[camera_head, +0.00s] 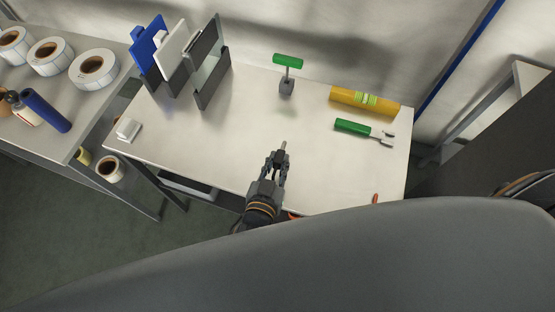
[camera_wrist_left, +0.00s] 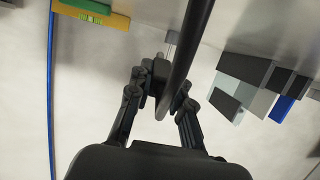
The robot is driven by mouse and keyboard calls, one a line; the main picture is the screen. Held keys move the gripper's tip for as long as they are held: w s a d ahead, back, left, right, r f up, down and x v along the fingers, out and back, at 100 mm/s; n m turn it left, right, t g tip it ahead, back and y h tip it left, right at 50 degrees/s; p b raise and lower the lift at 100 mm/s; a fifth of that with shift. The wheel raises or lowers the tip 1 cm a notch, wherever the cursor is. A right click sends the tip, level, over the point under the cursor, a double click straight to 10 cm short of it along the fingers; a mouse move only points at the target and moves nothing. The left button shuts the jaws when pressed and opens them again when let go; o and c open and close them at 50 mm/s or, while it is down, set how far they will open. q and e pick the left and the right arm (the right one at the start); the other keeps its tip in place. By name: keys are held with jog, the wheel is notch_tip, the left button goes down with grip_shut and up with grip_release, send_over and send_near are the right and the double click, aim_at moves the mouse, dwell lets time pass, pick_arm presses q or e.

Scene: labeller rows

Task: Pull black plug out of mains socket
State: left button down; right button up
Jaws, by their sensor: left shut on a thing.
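My left gripper (camera_head: 281,158) is shut on the black plug (camera_wrist_left: 161,76) above the front middle of the table. The plug's metal pins (camera_wrist_left: 171,40) show in the wrist view, pointing away from the gripper and free of any socket. In the head view a pale tip (camera_head: 284,145) juts out beyond the fingers. A black cable (camera_wrist_left: 184,60) crosses the wrist view in front of the plug. A small white block (camera_head: 128,129) sits at the table's left edge; I cannot tell if it is the mains socket. My right gripper is not in view.
The table (camera_head: 235,135) is clear around the gripper. A rack (camera_head: 213,92) with upright panels stands back left. A green-topped tool (camera_head: 287,62) stands at the back. A yellow level (camera_head: 345,96) and a green-handled tool (camera_head: 352,127) lie right. Label rolls (camera_head: 93,67) sit on the left bench.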

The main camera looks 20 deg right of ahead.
aim_at(278, 178)
pick_arm(q)
jog(key=shift+f+b, duration=1.7)
jog(key=shift+f, duration=1.1)
jog(key=c, duration=1.1)
grip_release()
jog(key=shift+c, duration=0.2)
jog(key=v, duration=1.2)
jog(key=shift+f, duration=0.15)
